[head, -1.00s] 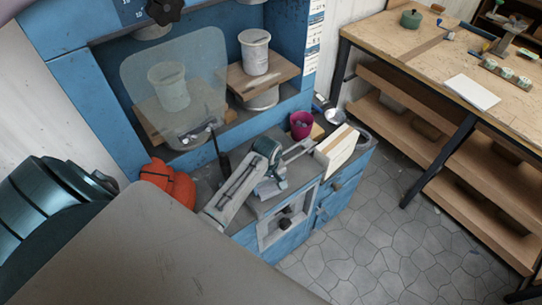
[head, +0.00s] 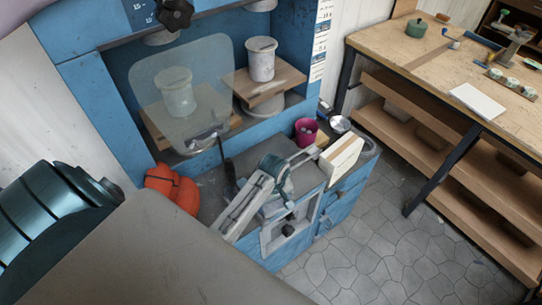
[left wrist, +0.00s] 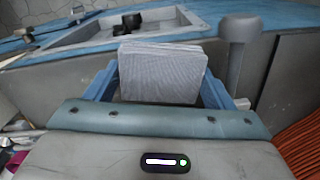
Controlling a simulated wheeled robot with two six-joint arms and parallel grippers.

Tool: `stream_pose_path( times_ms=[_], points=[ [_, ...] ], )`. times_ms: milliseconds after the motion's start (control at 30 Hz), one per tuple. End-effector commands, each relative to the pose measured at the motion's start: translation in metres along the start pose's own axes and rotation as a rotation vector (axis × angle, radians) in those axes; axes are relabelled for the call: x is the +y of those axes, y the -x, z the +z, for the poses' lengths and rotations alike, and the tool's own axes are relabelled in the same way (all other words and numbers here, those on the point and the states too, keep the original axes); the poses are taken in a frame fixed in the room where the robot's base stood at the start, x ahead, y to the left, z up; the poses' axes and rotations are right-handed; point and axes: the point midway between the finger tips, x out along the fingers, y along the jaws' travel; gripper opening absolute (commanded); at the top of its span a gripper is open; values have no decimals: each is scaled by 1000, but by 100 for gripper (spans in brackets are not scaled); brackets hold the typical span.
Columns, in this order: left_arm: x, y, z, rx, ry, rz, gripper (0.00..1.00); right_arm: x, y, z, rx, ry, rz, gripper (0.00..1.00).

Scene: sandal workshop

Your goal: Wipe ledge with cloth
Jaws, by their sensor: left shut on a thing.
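My left gripper (head: 277,192) is low over the grey top of the blue cabinet, in front of the clear shield. In the left wrist view, its blue fingers are shut on a folded, pale grey ribbed cloth (left wrist: 162,74). The cloth shows only as a small pale patch in the head view. The grey ledge (head: 243,160) runs along the front of the blue machine. Whether the cloth touches it is unclear, as my gripper and arm hide part of it. My right gripper is not in view.
The clear shield (head: 200,85) stands behind the ledge. Orange gloves (head: 172,188) lie at the left. A magenta cup (head: 306,130) and a pale block (head: 341,158) stand at the right. A wooden workbench (head: 415,60) is farther right, across open tiled floor.

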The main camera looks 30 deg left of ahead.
Motion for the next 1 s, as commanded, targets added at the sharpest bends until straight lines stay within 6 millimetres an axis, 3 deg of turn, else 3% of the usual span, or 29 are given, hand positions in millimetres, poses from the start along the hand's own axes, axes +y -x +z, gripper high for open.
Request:
stream_pose_path(
  times_ms=[233, 733, 1000],
  points=[
    [2, 7, -1, 1, -1, 4, 33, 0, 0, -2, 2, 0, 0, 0],
    [2, 56, -1, 2, -1, 6, 33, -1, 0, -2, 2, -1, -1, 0],
    [2, 61, 0, 0, -1, 5, 33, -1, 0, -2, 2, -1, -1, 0]
  ],
)
